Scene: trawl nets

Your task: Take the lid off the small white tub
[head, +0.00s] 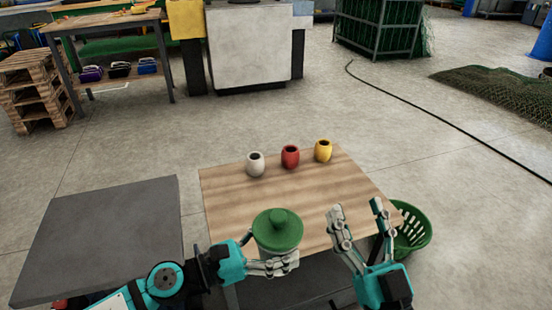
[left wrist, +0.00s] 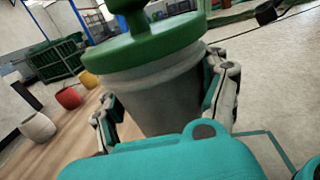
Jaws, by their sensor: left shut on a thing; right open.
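The small white tub (left wrist: 152,95) looks greyish white and tapered in the left wrist view. Its round green lid (head: 278,230) with a raised knob sits on top of it; the lid also shows in the left wrist view (left wrist: 146,46). My left gripper (head: 272,264) is shut on the tub's body below the lid, a finger on each side. It is at the front edge of the wooden table. I cannot tell whether the tub touches the table. My right gripper (head: 357,216) is open and empty, to the right of the tub, fingers pointing up in the picture.
A white pot (head: 256,164), a red pot (head: 290,157) and a yellow pot (head: 323,151) stand along the back of the wooden table (head: 230,200). A green basket (head: 415,232) stands right of the table. A dark grey surface (head: 95,235) lies left. The table's middle is clear.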

